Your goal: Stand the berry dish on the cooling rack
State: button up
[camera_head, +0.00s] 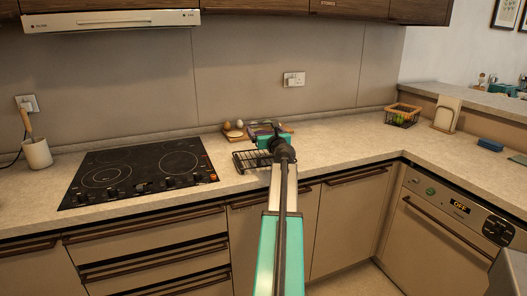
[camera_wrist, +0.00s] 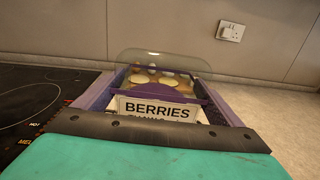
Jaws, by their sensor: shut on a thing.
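The berry dish (camera_wrist: 157,108) fills the middle of the wrist view, with a white label reading BERRIES on its near side and a clear pane rising behind it. My gripper (camera_wrist: 160,94) is shut on it, with purple fingers on either side. The cooling rack (camera_head: 174,162) is a black wire grid on the counter, right of the hob, partly behind my arm. Whether the dish touches anything beneath is hidden.
Eggs and round flat pieces on a board (camera_head: 236,134) lie close behind the rack. The black hob (camera_head: 140,172) is to its left. A wire basket (camera_head: 403,116) and an upright board holder (camera_head: 446,115) stand far right. The counter between is clear.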

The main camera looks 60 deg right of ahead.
jog(key=shift+f+b, duration=0.35)
jog(key=shift+f, duration=1.6)
jog(key=shift+f+b, duration=0.5)
jog(key=shift+f, duration=1.4)
jog(key=shift+f, duration=0.1)
jog(key=o, duration=1.2)
jog(key=shift+c, duration=0.2)
jog(key=shift+v, duration=6)
